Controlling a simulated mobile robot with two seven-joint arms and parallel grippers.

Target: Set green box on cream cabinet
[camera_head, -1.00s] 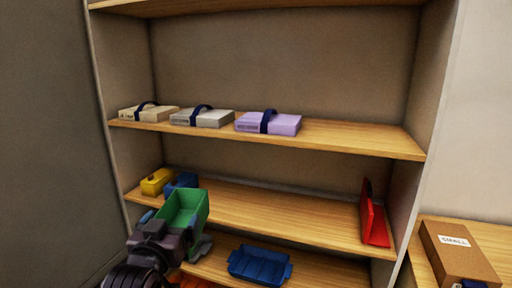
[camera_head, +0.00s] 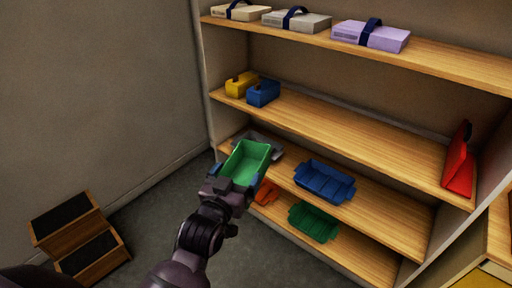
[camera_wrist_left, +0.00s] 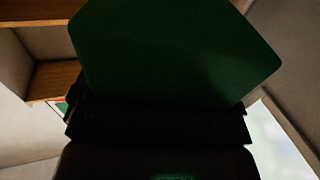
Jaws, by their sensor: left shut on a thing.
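My left gripper (camera_head: 233,187) is shut on an open-topped green box (camera_head: 246,160) and holds it in front of the shelf unit, near its left end. In the left wrist view the green box (camera_wrist_left: 175,55) looks dark and fills the upper middle. A pale shelf unit with wooden shelves (camera_head: 350,132), perhaps the cream cabinet, stands beyond it. The held box hides part of a grey tray (camera_head: 272,146) on a lower shelf. My right gripper is not in view.
Yellow (camera_head: 241,84) and blue (camera_head: 264,93) boxes and a red item (camera_head: 459,162) sit on the middle shelf. Below are a blue tray (camera_head: 324,181) and a green tray (camera_head: 313,222). A wooden step stool (camera_head: 79,236) stands at left. The middle shelf's centre is clear.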

